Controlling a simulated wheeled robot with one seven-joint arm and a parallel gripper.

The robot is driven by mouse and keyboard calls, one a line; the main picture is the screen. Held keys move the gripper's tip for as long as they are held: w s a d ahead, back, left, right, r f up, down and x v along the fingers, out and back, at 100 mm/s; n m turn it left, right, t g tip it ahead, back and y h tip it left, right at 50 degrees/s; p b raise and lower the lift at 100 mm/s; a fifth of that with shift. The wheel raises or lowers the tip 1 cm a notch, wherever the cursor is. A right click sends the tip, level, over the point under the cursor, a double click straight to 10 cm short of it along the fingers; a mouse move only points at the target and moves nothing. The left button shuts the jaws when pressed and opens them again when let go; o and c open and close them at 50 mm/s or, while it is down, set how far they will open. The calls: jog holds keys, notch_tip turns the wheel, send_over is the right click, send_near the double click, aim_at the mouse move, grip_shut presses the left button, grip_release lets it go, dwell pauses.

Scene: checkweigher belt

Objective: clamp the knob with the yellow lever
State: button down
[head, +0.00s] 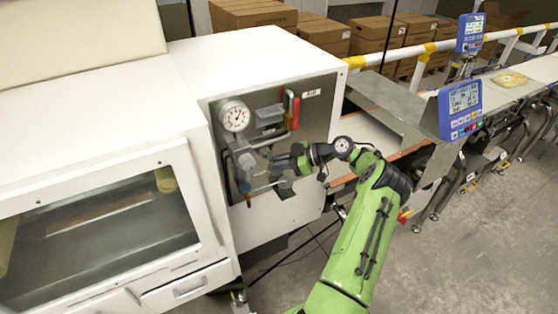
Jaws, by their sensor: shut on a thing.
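My gripper (277,166) reaches in from the right at the panel's lower middle. Its fingers are shut on a small part of the fittings there. The fingers hide most of that part, so I cannot tell whether it is the lever or the knob. No yellow lever stands out on the panel in this view.
The white machine (120,110) with a window and a drawer (190,286) fills the left. A conveyor with blue displays (461,108) runs to the back right. Cardboard boxes (375,37) stand behind a white and yellow rail.

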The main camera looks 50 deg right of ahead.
jog(key=shift+w+a+f+m+t+y+b, duration=0.1)
jog(key=shift+a+f+m+t+y+b, duration=0.2)
jog(key=shift+m+t+y+b, duration=0.35)
jog(key=shift+a+y, duration=0.1)
jog(key=shift+y, duration=0.35)
jog(key=c, duration=1.1)
grip_release()
jog(key=b+v, duration=0.2)
jog(key=v, duration=1.3)
jog(key=shift+s+r, duration=0.1)
jog(key=shift+s, duration=0.3)
jog(key=shift+d, duration=0.2)
